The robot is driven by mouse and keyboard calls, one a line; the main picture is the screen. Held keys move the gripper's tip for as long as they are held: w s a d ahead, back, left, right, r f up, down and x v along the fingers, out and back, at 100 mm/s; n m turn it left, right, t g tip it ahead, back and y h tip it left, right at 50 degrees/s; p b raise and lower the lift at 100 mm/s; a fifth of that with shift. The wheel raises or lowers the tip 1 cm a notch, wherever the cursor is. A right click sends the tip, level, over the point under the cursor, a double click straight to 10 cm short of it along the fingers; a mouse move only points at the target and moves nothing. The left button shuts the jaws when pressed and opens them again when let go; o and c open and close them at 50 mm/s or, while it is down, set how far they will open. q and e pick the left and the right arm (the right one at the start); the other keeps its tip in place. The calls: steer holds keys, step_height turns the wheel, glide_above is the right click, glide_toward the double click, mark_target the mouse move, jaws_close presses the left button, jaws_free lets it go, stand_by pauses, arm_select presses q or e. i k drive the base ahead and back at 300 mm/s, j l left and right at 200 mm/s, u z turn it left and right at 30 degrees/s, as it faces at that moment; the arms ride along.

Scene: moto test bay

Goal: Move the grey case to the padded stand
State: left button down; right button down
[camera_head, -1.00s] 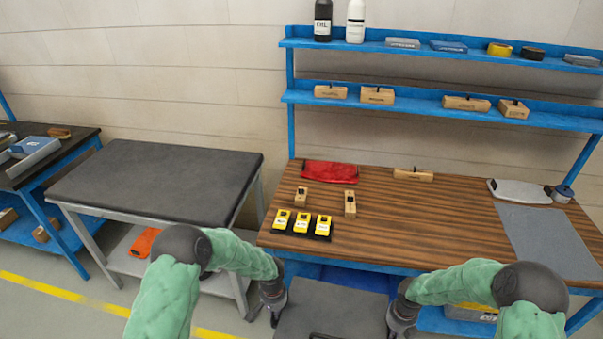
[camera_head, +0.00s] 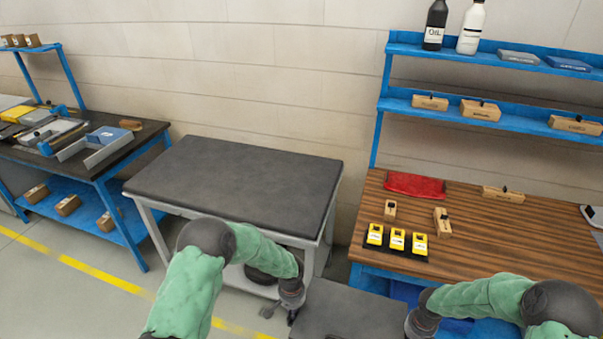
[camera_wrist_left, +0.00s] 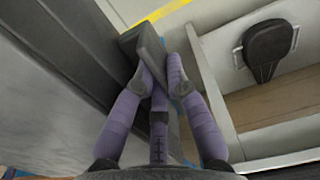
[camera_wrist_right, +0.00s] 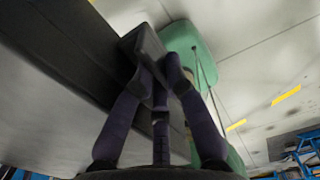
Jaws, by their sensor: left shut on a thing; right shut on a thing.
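The grey case (camera_head: 345,310) is at the bottom of the head view between my two arms, its near part cut off by the frame edge. My left gripper (camera_head: 292,312) is at its left side and my right gripper (camera_head: 416,330) at its right side. In the left wrist view the fingers (camera_wrist_left: 158,80) are shut on a handle of the case (camera_wrist_left: 60,80). In the right wrist view the fingers (camera_wrist_right: 158,75) are shut on the other handle, beside the case wall (camera_wrist_right: 60,60). The padded stand (camera_head: 240,180), a pale frame with a dark flat top, stands ahead-left; its top is bare.
A blue-framed bench (camera_head: 120,165) stands at left. The stand's lower shelf holds a dark object (camera_wrist_left: 268,45). Floor is open at front left.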

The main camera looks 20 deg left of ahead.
mark_target(209, 178)
steer(key=j, duration=2.7)
steer(key=i+u, duration=0.05)
